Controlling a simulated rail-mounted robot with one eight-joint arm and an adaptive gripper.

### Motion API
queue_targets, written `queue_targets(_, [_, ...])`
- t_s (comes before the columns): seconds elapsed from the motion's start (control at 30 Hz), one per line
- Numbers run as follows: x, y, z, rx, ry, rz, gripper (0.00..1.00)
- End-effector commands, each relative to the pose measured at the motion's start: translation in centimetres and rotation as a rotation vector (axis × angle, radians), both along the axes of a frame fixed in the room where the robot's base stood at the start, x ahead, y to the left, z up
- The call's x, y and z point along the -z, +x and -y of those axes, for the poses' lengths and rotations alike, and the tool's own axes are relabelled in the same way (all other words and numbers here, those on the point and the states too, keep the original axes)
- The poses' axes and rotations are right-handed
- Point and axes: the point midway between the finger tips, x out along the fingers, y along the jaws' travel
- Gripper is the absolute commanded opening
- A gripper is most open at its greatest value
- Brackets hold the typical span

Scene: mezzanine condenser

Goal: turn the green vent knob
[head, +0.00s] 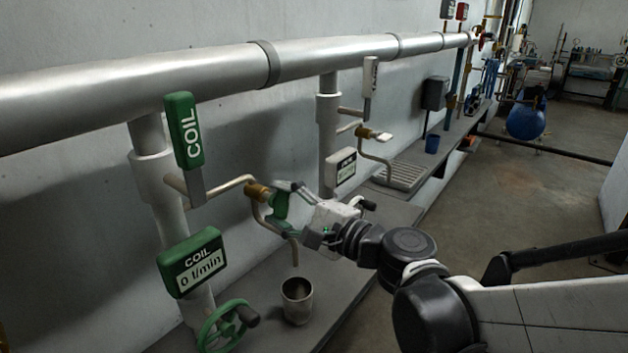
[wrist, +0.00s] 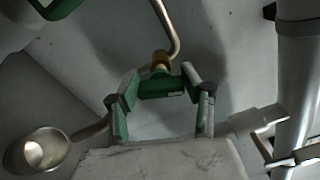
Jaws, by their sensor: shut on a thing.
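The green vent knob (head: 279,206) is a small green handle on a brass fitting (head: 257,191), at the end of a thin tan pipe. In the head view, my gripper (head: 284,213) is at the knob, coming from the right, and partly hides it. In the wrist view, the green knob (wrist: 161,86) lies between the two fingertips of my gripper (wrist: 162,80), which is shut on it. The brass fitting is just beyond the knob there.
A metal cup (head: 297,301) stands on the ledge below the bent spout (head: 294,252). A green handwheel (head: 226,325) and a COIL meter reading 0 l/min (head: 192,262) are at lower left. A second grey branch with a tap (head: 374,134) stands to the right.

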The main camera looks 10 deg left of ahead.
Motion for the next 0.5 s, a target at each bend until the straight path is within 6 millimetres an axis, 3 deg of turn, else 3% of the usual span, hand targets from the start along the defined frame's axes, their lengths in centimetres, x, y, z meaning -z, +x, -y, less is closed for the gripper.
queue_targets(0.5, [0.16, -0.06, 0.0, 0.0, -0.104, 0.166, 0.16])
